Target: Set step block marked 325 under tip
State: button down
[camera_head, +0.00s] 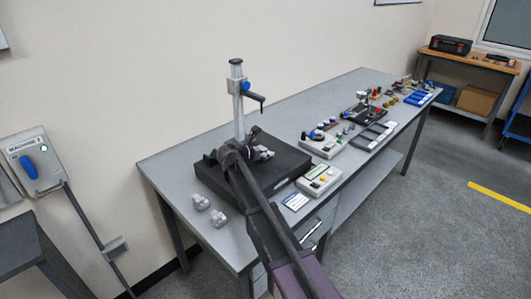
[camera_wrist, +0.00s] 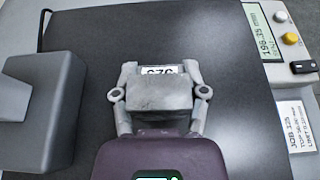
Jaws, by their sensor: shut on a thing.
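My gripper (camera_wrist: 160,75) is shut on a grey step block (camera_wrist: 158,94) over the black plate in the wrist view. The block's white label (camera_wrist: 157,71) is partly hidden, so I cannot read its number for sure. In the head view my gripper (camera_head: 258,153) is low at the plate (camera_head: 278,188), near the foot of the gauge stand's column (camera_head: 238,105). The gauge's dark tip arm (camera_head: 256,97) juts right from the column, high above the plate. A job card (camera_wrist: 297,123) reads 325. I cannot tell whether the held block touches the plate.
Two more pale blocks, one (camera_head: 200,202) behind the other (camera_head: 217,218), stand on the bench (camera_head: 175,170) left of the plate. A readout box (camera_head: 320,180) stands at the plate's right. Several instruments fill the bench further right. In the wrist view a grey form (camera_wrist: 40,105) stands left of my gripper.

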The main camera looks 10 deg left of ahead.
jog(key=shift+f+b, duration=0.35)
jog(key=shift+b, duration=0.05)
dwell(0.5)
jog(key=shift+c, duration=0.2)
grip_release()
jog(key=shift+r, duration=0.1)
